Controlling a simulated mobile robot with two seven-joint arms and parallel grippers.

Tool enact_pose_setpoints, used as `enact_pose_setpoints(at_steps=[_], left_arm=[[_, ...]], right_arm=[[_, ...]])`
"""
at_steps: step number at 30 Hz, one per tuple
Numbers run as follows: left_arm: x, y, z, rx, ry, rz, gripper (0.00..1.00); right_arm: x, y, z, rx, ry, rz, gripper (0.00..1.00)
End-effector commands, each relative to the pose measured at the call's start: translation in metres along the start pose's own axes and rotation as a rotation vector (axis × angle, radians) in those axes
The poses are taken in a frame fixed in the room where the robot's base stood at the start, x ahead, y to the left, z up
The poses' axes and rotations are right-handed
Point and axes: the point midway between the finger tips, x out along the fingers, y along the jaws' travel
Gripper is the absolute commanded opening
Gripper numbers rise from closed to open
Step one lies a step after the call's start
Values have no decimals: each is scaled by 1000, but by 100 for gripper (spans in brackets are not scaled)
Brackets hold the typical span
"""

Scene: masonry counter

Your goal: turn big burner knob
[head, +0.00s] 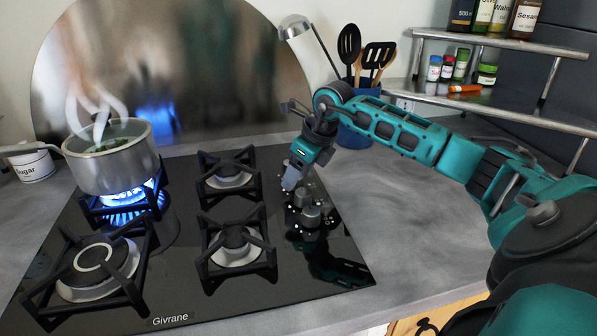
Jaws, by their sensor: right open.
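The black glass gas hob (180,307) has a cluster of grey knobs (310,215) near its right edge. Which knob belongs to the big burner cannot be told from this view. The big burner (97,262) with a pale ring is at the front left, with no flame showing. My right gripper (290,184) is open and points down over the far end of the knob row, hiding the knobs there. Whether it touches a knob cannot be told. My left gripper is not in view.
A steaming steel pot (112,165) sits on the lit back-left burner, its flame (126,196) blue. A blue utensil holder (355,132) stands behind my right forearm. Shelves with bottles and jars (487,74) are at the right. The grey counter (400,225) right of the hob is clear.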

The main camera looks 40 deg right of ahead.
Motion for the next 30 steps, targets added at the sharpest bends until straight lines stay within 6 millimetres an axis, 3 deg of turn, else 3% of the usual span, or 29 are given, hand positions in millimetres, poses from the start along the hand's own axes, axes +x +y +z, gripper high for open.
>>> enact_pose_setpoints(at_steps=[7, 24, 30], left_arm=[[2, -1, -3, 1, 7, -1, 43], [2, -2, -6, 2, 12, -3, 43], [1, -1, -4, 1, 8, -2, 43]], right_arm=[[1, 0, 0, 0, 0, 0, 60], [0, 0, 0, 0, 0, 1, 6], [0, 0, 0, -14, 0, 7, 6]])
